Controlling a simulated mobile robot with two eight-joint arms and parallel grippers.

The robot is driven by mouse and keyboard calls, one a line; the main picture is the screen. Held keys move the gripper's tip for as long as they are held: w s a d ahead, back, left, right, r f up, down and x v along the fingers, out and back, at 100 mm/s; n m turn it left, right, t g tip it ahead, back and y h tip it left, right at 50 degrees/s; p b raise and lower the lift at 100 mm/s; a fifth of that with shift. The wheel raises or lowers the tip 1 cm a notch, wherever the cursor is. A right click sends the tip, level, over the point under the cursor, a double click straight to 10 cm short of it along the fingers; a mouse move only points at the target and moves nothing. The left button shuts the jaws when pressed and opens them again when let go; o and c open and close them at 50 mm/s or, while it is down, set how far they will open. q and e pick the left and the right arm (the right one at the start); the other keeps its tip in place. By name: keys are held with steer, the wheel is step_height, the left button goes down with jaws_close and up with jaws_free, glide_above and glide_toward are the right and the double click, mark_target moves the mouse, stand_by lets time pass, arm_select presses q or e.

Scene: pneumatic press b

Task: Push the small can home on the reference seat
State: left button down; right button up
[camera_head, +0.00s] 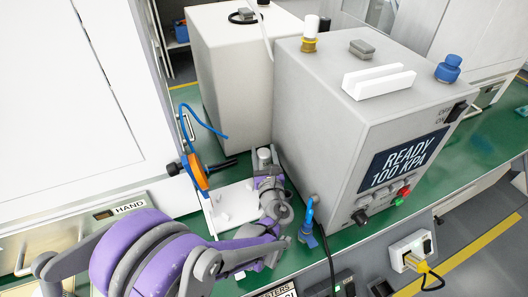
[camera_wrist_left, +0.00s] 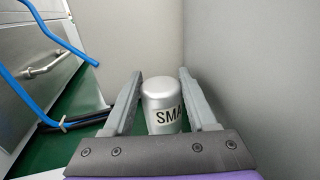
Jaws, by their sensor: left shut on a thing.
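The small can (camera_wrist_left: 162,105) is a silver cylinder with "SMA" readable on its side. It stands between the two grey fingers of my left gripper (camera_wrist_left: 160,78) in the left wrist view. My left gripper (camera_head: 266,172) is shut on the can, whose pale top (camera_head: 264,154) shows just past the fingers in the head view. The can looks upright. A white plate (camera_head: 236,208) with small pegs lies beside the gripper. The reference seat under the can is hidden, so I cannot tell how deep the can sits. My right gripper is not in view.
The grey press box (camera_head: 325,110) reading "READY 100 KPA" stands close on the right. A beige box (camera_head: 232,75) is behind. An orange fitting (camera_head: 195,172) with a blue hose (camera_head: 203,122) is left of the plate. A blue-ended fitting (camera_head: 309,218) stands on the right.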

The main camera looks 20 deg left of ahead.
arm_select(q)
steer(key=shift+f+b, duration=0.45)
steer(key=shift+f, duration=0.25)
steer(key=shift+c, duration=0.6)
jaws_free()
steer(key=shift+s, duration=0.1)
